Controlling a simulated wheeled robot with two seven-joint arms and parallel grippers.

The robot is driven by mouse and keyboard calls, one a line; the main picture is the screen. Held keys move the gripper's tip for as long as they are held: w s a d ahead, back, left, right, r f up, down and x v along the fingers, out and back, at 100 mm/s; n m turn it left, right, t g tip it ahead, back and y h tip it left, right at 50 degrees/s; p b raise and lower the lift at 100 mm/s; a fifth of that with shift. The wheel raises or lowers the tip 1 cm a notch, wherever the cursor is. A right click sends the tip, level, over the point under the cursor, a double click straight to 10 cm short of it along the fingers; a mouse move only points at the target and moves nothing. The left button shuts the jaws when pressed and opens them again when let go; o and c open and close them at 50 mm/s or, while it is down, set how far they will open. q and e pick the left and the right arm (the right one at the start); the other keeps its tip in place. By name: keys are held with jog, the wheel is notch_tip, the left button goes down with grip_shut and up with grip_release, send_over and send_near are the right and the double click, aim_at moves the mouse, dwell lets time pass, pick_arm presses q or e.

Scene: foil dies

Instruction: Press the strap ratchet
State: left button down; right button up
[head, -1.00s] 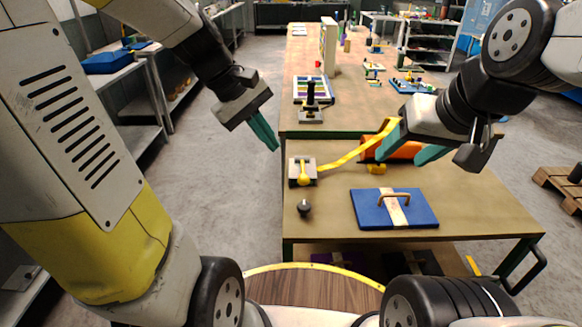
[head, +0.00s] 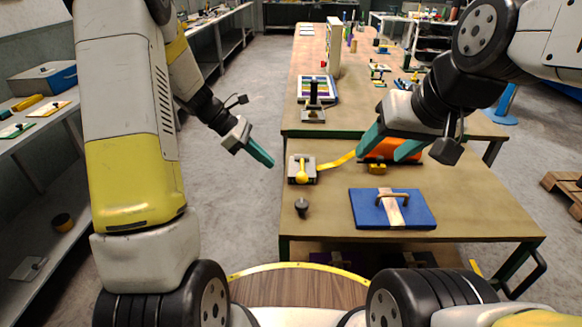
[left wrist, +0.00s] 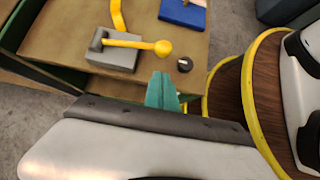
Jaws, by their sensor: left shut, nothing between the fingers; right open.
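The strap ratchet (head: 302,168) is a grey block with a yellow ball-ended lever, near the left edge of the front table. It also shows in the left wrist view (left wrist: 115,50), its lever lying across the block. A yellow strap (head: 338,162) runs from it to the right, toward an orange object (head: 392,150). My left gripper (head: 268,162) is shut and empty, left of the ratchet and apart from it; its teal fingers also show in the left wrist view (left wrist: 162,85). My right gripper (head: 385,148) is open in front of the orange object, hiding part of it and the strap's end.
A black knob (head: 302,207) stands in front of the ratchet. A blue board with a handle (head: 415,211) lies to the right. A black-handled device (head: 313,105) stands behind on the far table. Bare tabletop (head: 480,200) lies at the right.

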pick_arm(q)
send_over(290, 197)
notch_tip(290, 197, down, 7)
jog(key=shift+w+f, duration=0.1)
jog(key=shift+f, duration=0.05)
dwell(0.6)
